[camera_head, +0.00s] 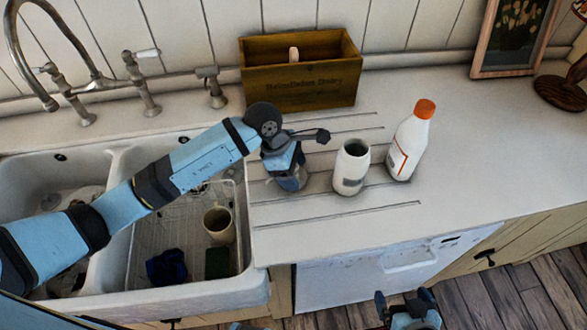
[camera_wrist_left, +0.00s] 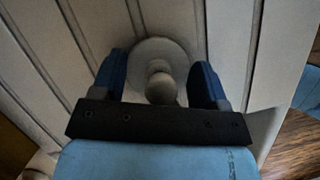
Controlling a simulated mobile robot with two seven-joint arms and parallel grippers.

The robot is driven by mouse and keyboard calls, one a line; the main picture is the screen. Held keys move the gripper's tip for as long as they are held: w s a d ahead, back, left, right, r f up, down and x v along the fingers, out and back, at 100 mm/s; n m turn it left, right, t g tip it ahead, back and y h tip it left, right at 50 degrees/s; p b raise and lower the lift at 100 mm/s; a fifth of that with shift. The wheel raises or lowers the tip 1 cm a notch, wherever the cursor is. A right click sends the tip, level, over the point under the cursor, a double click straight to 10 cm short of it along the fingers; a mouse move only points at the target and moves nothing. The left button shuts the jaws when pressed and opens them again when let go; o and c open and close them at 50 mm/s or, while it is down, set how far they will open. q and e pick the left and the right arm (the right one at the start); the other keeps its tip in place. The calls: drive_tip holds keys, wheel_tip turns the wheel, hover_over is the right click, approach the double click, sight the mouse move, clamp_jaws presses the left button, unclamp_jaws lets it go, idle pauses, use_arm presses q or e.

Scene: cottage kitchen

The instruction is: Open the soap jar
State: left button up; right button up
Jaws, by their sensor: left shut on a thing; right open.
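The white soap jar (camera_head: 350,172) stands upright on the counter, its dark round mouth uncovered. My left gripper (camera_head: 289,180) is just left of the jar, pointing down at the counter. In the left wrist view, a pale round lid with a knob (camera_wrist_left: 161,87) sits between the blue fingers, and the gripper is shut on it. The gripper mostly hides the lid in the head view, and I cannot tell whether it touches the counter. My right gripper (camera_head: 407,306) is open and empty at the bottom edge, in front of the counter.
A white bottle with an orange cap (camera_head: 409,142) stands close right of the jar. A wooden crate (camera_head: 300,75) is behind. The double sink (camera_head: 255,292) with a rack and mug (camera_head: 218,224) is left.

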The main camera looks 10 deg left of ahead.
use_arm(q)
drive_tip(key=o, duration=1)
drive_tip(key=shift+r+p, duration=0.2)
drive_tip(key=shift+p, duration=0.1)
drive_tip(key=b+v, duration=0.1)
drive_tip(key=v, duration=1)
drive_tip(key=shift+a+r, duration=0.25)
drive_tip(key=shift+r, duration=0.05)
